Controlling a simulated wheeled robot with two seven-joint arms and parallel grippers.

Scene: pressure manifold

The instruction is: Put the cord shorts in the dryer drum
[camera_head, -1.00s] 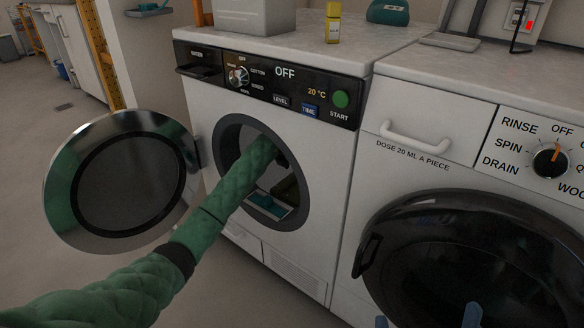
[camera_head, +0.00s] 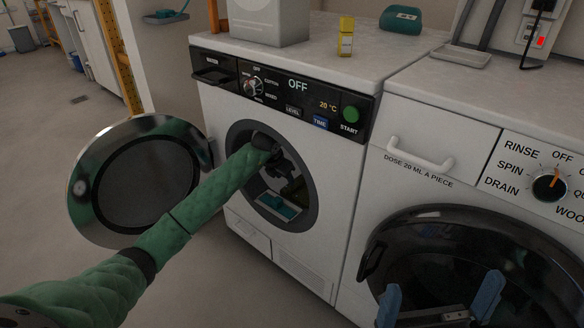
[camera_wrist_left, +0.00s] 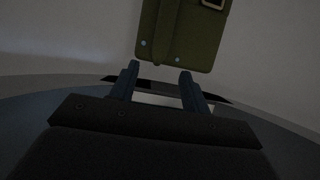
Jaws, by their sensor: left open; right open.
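My left arm reaches through the open round door of the dryer (camera_head: 225,115) into the dark drum opening (camera_head: 310,200). My left gripper (camera_wrist_left: 160,70) is open, with its two dark blue fingers apart. An olive-green piece with a metal buckle and small studs (camera_wrist_left: 185,30) is just beyond the fingertips in the left wrist view. It looks like part of the cord shorts, but I cannot be sure. I see nothing clamped between the fingers. My right gripper (camera_head: 440,305) is open and empty in front of the washer's dark door (camera_head: 450,240).
The dryer door (camera_head: 140,180) stands swung open to the left. A teal item (camera_head: 277,206) shows low in the drum opening.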

